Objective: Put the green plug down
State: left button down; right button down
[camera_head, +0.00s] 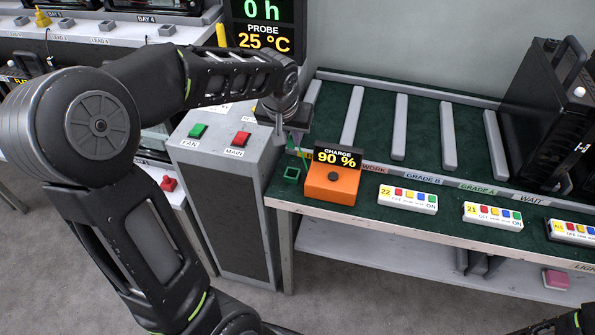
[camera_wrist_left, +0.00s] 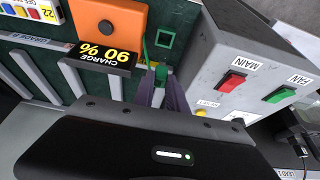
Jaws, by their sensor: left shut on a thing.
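My left gripper (camera_head: 291,140) points down between the grey console and the orange charge box. In the left wrist view the left gripper (camera_wrist_left: 160,92) is shut on the small green plug (camera_wrist_left: 161,73). A thin green cord (camera_wrist_left: 146,48) shows beside the plug. A square green holder (camera_head: 291,174) lies on the dark green bench top, left of the orange box (camera_head: 331,184), and also shows in the left wrist view (camera_wrist_left: 165,38). The plug appears apart from the holder; its height above the bench is hard to tell. The right gripper is out of view.
The charge display (camera_head: 337,158) reads 90 %. The grey console (camera_head: 215,150) with green FAN (camera_head: 197,131) and red MAIN (camera_head: 240,139) buttons stands close left. Button strips (camera_head: 408,199) line the bench front. A black housing (camera_head: 548,115) stands at right.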

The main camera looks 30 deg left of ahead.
pick_arm(q)
jog(key=shift+f, duration=3.15)
jog(key=shift+f, duration=0.1)
jog(key=shift+f, duration=1.8)
jog(key=shift+f+b, duration=0.15)
jog(key=shift+b, duration=0.15)
jog(key=c, duration=1.3)
grip_release()
jog(key=shift+c, duration=0.2)
